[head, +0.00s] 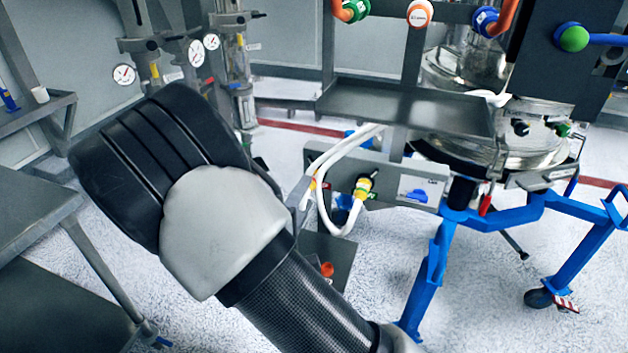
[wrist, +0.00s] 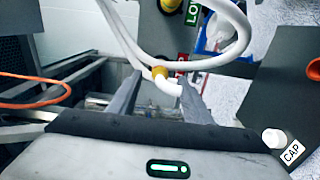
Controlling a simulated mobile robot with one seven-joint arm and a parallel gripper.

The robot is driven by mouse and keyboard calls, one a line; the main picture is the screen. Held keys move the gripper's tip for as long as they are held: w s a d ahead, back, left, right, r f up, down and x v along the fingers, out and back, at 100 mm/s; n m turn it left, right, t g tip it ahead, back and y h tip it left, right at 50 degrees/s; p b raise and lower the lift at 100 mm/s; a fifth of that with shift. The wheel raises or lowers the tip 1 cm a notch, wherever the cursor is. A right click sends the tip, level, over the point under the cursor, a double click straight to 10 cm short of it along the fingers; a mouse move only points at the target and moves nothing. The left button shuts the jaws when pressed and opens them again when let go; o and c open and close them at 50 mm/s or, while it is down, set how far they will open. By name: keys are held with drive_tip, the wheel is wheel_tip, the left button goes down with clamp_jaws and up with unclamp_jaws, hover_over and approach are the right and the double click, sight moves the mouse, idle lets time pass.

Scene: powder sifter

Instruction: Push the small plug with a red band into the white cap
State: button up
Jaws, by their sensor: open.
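My gripper (wrist: 160,79) is open in the wrist view. I cannot make out the small plug with a red band for certain. In the head view, my forearm and wrist fill the left centre, and the fingers are hidden.
White hoses (head: 323,165) loop from a grey panel (head: 400,185) in the head view. An orange-red piece (head: 327,269) sits on a low dark shelf (head: 328,252). A blue frame (head: 432,265) stands at right, a grey table (head: 30,215) at left. White floor lies between.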

drive_tip(key=x, duration=0.3)
drive_tip(key=shift+w+d+f+b, duration=0.1)
drive_tip(key=shift+w+d+b, duration=0.1)
drive_tip(key=shift+w+b, duration=0.2)
drive_tip(key=shift+x, duration=0.9)
drive_tip(key=shift+b, duration=0.75)
clamp_jaws()
drive_tip(key=shift+a, duration=0.1)
drive_tip(key=shift+b+v, duration=0.55)
drive_tip(key=shift+v, duration=2.45)
